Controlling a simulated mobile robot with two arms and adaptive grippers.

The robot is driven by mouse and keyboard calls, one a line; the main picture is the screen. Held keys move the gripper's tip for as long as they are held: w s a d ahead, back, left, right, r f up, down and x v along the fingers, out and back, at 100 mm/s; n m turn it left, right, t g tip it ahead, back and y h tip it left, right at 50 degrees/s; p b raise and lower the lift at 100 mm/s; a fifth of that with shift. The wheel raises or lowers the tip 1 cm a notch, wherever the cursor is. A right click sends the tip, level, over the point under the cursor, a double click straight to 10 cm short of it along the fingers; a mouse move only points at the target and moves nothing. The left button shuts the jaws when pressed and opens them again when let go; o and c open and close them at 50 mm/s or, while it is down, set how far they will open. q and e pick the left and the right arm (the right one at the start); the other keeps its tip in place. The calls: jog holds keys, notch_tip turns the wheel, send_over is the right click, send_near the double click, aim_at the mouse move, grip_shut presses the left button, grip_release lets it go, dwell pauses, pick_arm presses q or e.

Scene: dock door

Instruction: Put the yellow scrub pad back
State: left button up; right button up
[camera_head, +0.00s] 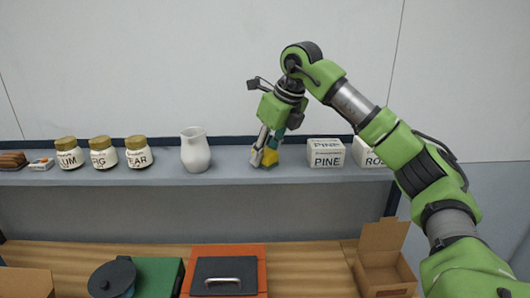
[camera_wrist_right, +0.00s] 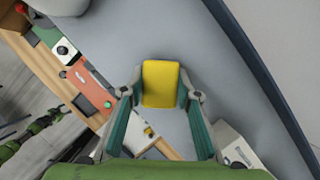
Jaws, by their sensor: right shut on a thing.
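The yellow scrub pad (camera_head: 270,157) is between the fingers of my right gripper (camera_head: 264,158), at the grey shelf (camera_head: 230,175). In the right wrist view the pad (camera_wrist_right: 161,83) fills the space between the two fingertips of my right gripper (camera_wrist_right: 160,95), which is shut on it. The pad is at or just above the shelf surface; I cannot tell whether it touches. It is between the white pitcher (camera_head: 195,150) and the PINE box (camera_head: 325,152). My left gripper is not in view.
Jars with gold lids (camera_head: 103,152) stand on the shelf's left part. A second white box (camera_head: 367,152) stands right of the PINE box. Below, the wooden bench holds a dark pot (camera_head: 112,277), an orange board (camera_head: 227,252) and an open cardboard box (camera_head: 384,262).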

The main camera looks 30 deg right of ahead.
jog(key=o, duration=1.1)
jog(key=shift+f, duration=0.1)
jog(key=shift+r, duration=0.3)
jog(key=shift+b+v, duration=0.8)
jog(key=shift+v, duration=5.1)
jog(key=shift+f, duration=0.1)
